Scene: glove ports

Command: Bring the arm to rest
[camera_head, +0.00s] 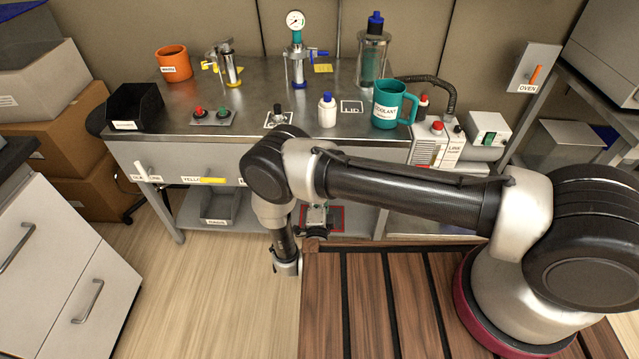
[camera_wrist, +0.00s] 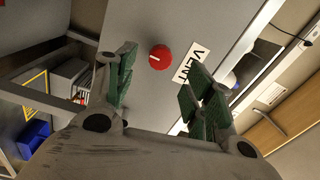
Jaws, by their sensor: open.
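My gripper (camera_wrist: 160,80) is open in the wrist view, with its green-padded fingers spread apart and nothing between them. Beyond the fingertips is a red knob (camera_wrist: 160,57) with a white line, on a grey panel (camera_wrist: 190,22). A VENT label (camera_wrist: 199,59) is to the knob's right, partly behind a finger. I cannot tell how far the knob is from the fingers. In the head view my arm reaches left from its base, bends at the elbow and hangs down in front of the bench (camera_head: 260,95). My gripper is small and partly hidden there, below the forearm.
On the bench are an orange mug (camera_head: 173,64), a black bin (camera_head: 133,106), a teal coolant jug (camera_head: 392,104), a gauge stand (camera_head: 297,50) and a bottle (camera_head: 327,111). A white cabinet (camera_head: 65,265) stands left. Open floor (camera_head: 205,300) lies between cabinet and arm.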

